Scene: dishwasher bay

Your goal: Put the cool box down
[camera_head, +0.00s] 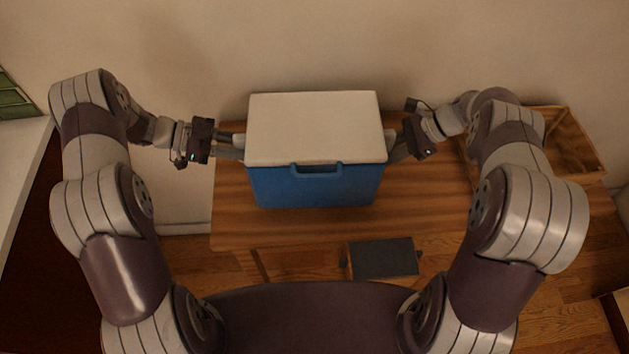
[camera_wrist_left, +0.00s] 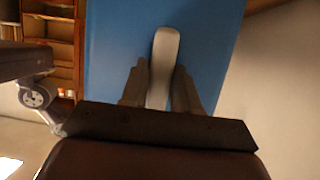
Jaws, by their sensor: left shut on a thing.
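The cool box (camera_head: 315,188) has a blue body and a white lid (camera_head: 316,128), with a blue handle on its front. In the head view it is upright between my two grippers, over the wooden table (camera_head: 232,205). I cannot tell whether its base touches the table. My left gripper (camera_head: 238,147) is at its left side; in the left wrist view its fingers (camera_wrist_left: 160,88) are shut on a pale side handle (camera_wrist_left: 165,55) against the blue wall. My right gripper (camera_head: 393,145) is at the right side of the box; its fingertips are partly hidden and its grip is unclear.
A wooden crate (camera_head: 572,140) stands at the right by the wall. A dark flat-topped object (camera_head: 384,258) is in front of the table, lower down. Bare table top shows on both sides of the box and in front. The wall is close behind.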

